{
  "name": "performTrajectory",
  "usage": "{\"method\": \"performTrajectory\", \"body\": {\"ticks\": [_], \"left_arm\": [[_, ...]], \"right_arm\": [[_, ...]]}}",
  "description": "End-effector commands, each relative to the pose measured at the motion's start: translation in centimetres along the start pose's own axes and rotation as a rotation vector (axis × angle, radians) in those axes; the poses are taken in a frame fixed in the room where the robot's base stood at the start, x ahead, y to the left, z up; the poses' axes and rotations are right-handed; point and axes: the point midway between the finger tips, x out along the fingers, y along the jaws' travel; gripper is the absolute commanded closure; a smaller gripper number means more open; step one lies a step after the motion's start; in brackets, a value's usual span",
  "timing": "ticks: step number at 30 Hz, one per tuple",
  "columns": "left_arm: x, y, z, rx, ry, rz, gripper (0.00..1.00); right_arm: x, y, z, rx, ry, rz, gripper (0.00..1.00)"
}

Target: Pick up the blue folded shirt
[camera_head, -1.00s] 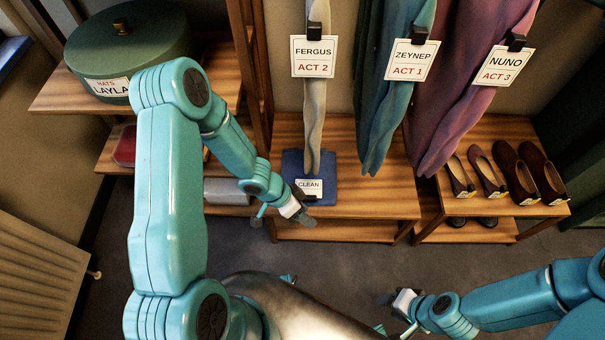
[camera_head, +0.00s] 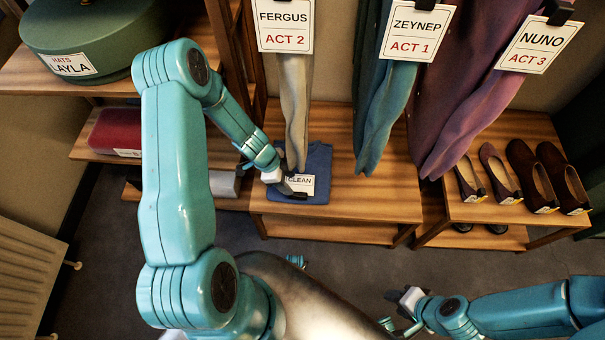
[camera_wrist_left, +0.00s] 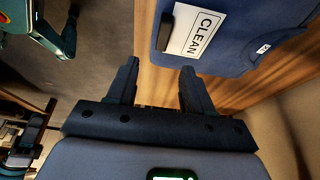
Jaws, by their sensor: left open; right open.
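The blue folded shirt (camera_head: 317,165) lies flat on the wooden bench below the hanging clothes. It carries a white CLEAN tag with a black clip, and it also shows at the top right of the left wrist view (camera_wrist_left: 240,58). My left gripper (camera_head: 290,190) is at the shirt's front left edge in the head view and hides part of it. In the left wrist view my left gripper (camera_wrist_left: 160,75) is open, with nothing between its fingers, and the shirt lies ahead and to the right. My right gripper (camera_head: 398,312) is open and empty over the floor, far from the shirt.
Grey, teal and purple garments hang on tagged clips, and the grey one (camera_head: 295,110) hangs just above the shirt. Shoes (camera_head: 530,178) stand on the bench at right. A green hat box (camera_head: 95,35) and a red item (camera_head: 117,130) sit on shelves at left.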

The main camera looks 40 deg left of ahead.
Motion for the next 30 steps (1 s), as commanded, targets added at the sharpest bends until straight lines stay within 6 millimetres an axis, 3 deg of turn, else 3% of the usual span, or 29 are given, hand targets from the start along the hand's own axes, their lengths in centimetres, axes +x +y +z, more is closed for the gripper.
{"method": "performTrajectory", "body": {"ticks": [1, 3, 13, 21, 29, 30], "left_arm": [[2.1, 0.0, 0.3, 0.003, 0.000, 0.000, 0.49], [3.2, 0.0, 0.2, 0.003, 0.000, 0.001, 0.49], [5.4, -0.3, -0.3, 0.006, 0.001, 0.000, 0.49], [9.8, -0.8, -0.3, 0.005, 0.001, 0.000, 0.49], [9.7, -0.8, -0.5, 0.004, 0.001, 0.000, 0.49], [9.7, -0.8, -0.5, 0.004, 0.001, 0.000, 0.59]], "right_arm": [[1.8, 0.6, 0.0, 0.000, 0.000, 0.000, 0.57], [2.6, 0.9, -0.1, 0.000, 0.000, 0.000, 0.57], [4.0, 1.5, -0.1, 0.000, 0.001, 0.000, 0.57], [7.5, 2.7, -0.2, 0.000, 0.000, 0.000, 0.57], [7.3, 2.6, -0.2, 0.000, 0.001, 0.000, 0.57], [7.3, 2.6, -0.2, 0.000, 0.001, 0.000, 0.57]]}}
